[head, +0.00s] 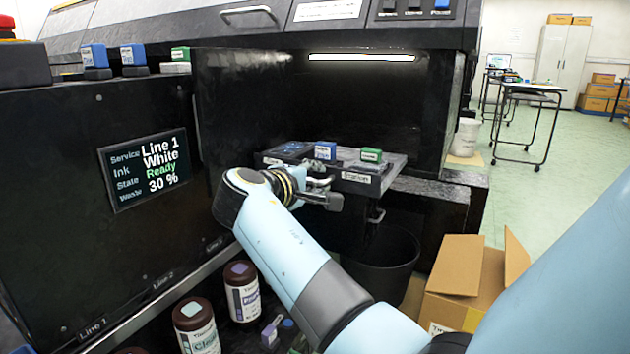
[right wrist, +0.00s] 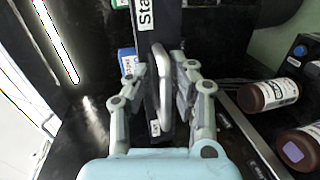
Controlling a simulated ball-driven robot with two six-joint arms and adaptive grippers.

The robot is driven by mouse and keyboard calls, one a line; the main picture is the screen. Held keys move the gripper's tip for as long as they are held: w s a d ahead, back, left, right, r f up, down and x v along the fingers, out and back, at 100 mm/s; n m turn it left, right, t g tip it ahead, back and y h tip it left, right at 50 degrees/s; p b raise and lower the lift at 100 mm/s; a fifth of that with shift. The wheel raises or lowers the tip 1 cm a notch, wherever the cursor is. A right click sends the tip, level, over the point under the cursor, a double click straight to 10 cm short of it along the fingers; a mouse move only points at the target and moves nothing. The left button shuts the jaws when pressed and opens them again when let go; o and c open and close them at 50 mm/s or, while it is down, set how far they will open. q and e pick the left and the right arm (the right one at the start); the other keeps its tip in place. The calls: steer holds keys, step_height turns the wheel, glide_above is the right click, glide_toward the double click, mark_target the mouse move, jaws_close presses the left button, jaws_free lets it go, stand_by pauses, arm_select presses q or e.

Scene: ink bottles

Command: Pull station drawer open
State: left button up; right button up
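The station drawer (head: 362,183) is a dark tray with a white label on its front, in the recess of the black machine. My right gripper (head: 330,192) is at the drawer front in the head view. In the right wrist view, the right gripper's fingers (right wrist: 160,95) stand on both sides of the handle, apart, with a small gap visible. My left gripper is not in view.
A display panel (head: 144,168) sits on the machine's left front. Brown ink bottles (head: 243,291) stand on the low shelf below. A black bin (head: 383,262) is under the drawer, and an open cardboard box (head: 462,282) stands to its right. Free floor lies at the right.

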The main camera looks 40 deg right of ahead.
steer(key=o, duration=1.1)
steer(key=r, duration=0.8)
steer(key=shift+w+d, duration=0.3)
steer(key=shift+s+a+r, duration=0.15)
steer(key=shift+r, duration=0.45)
steer(key=shift+s+a+r, duration=0.15)
steer(key=shift+r, duration=0.45)
steer(key=c, duration=1)
steer(key=shift+c, duration=0.5)
steer(key=shift+f, duration=0.3)
steer(key=shift+f, duration=0.15)
